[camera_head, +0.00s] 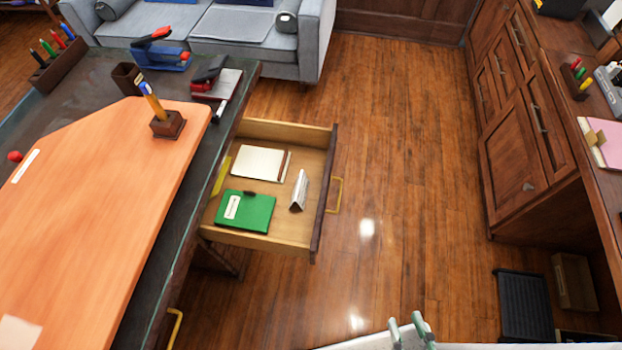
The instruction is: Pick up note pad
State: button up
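The open desk drawer (290,133) holds several paper items. A cream-white pad (259,163) with a brown right edge lies flat at the back. A green notebook (256,212) with a white label lies flat at the front left. I cannot tell which of these is the note pad. A pink pad (611,150) also lies on the right-hand desk. My gripper (409,331) shows only as two grey-green fingertips at the bottom edge, apart from each other with nothing seen between them. It is to the lower right of the drawer and touches none of these things.
A small white folded card (299,191) stands in the drawer, with a yellow strip (222,177) at its left side. The drawer front (324,195) has a yellow handle (335,195). The desk (100,200) is on the left. Open wood floor (410,200) lies between drawer and right-hand cabinets (525,130).

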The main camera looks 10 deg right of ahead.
aim_at(251, 162)
jog(key=i+j+u, duration=0.1)
jog(key=i+u, duration=0.3)
jog(key=i+l+u, duration=0.4)
jog(key=l, duration=0.2)
jog(key=i+l+u, duration=0.45)
jog(key=l, duration=0.25)
jog(key=l+u, duration=0.2)
jog(key=l, duration=0.15)
jog(key=i+l+u, duration=0.2)
jog(key=l, duration=0.2)
jog(key=l+u, duration=0.2)
jog(key=l, duration=0.2)
jog(key=l+u, duration=1.05)
jog(key=k+l+u, duration=0.15)
jog(key=l+u, duration=0.2)
jog(key=k+l+u, duration=0.35)
jog(key=l, duration=0.2)
jog(key=k+l+u, duration=0.15)
jog(key=l+u, duration=0.2)
jog(key=k+l+u, duration=0.4)
jog(key=l, duration=0.2)
jog(key=k+l+u, duration=0.4)
jog(key=k+l, duration=0.05)
jog(key=k, duration=0.1)
